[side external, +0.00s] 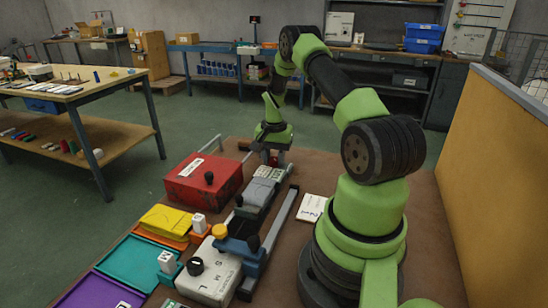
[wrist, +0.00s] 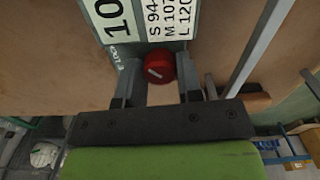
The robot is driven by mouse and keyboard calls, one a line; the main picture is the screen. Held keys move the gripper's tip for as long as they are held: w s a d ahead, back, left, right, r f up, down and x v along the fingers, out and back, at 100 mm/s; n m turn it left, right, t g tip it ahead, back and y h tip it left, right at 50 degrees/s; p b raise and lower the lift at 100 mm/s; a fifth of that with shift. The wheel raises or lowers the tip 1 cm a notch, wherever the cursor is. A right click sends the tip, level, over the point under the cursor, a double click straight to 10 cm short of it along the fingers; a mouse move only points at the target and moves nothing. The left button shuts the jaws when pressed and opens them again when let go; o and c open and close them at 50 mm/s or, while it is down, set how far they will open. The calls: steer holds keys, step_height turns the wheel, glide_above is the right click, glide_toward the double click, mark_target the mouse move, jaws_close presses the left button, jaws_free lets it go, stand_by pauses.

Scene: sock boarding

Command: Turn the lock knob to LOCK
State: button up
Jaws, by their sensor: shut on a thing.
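A round red knob (wrist: 160,66) with a short white pointer line is in the wrist view, beside a plate with size labels. The line slants down to the right. My gripper (wrist: 161,80) has one finger on each side of the knob and is shut on it. In the side external view, my gripper (side external: 272,158) points down at the far end of the bench fixture. A little red shows between its fingers there.
A grey rail (side external: 270,235) runs along the fixture. A red box (side external: 205,185) stands left of it, with a white machine (side external: 212,278), yellow cloths (side external: 166,220) and a teal tray (side external: 130,262) nearer. A white card (side external: 312,207) lies to the right.

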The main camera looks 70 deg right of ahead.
mark_target(274, 159)
steer(key=o, duration=0.6)
steer(key=shift+o, duration=0.2)
step_height(274, 159, up, 10)
stand_by(0.3)
